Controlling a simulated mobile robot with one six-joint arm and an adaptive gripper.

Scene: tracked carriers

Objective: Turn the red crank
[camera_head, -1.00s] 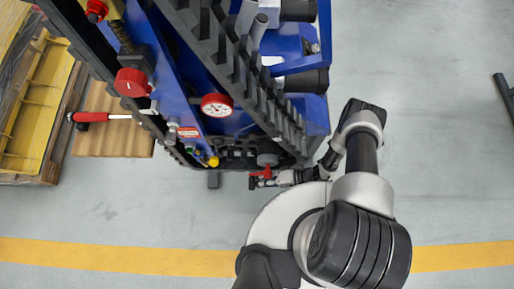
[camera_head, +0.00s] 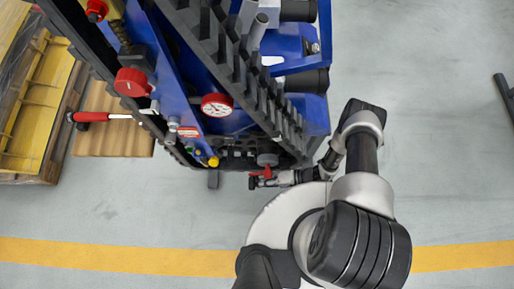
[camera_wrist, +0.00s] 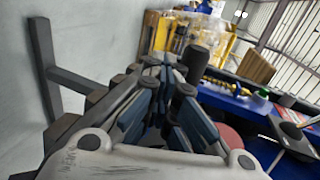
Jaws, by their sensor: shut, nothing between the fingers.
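A small red part (camera_head: 265,173), which looks like the red crank, sits at the lower end of the blue carrier in the head view, beside a grey round hub. My gripper (camera_head: 262,182) is right at it, partly overlapping it; I cannot tell whether they touch. In the wrist view my gripper's fingers (camera_wrist: 165,68) are drawn together with nothing between them. A dark upright cylinder (camera_wrist: 197,62) stands just beside the fingertips there. A dull red round part (camera_wrist: 230,141) shows partly behind the right finger. My arm and fingers hide some of the crank area.
The blue carrier (camera_head: 285,85) with its black toothed track fills the upper middle. A red-handled tool (camera_head: 88,117) lies at left near a yellow pallet load.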

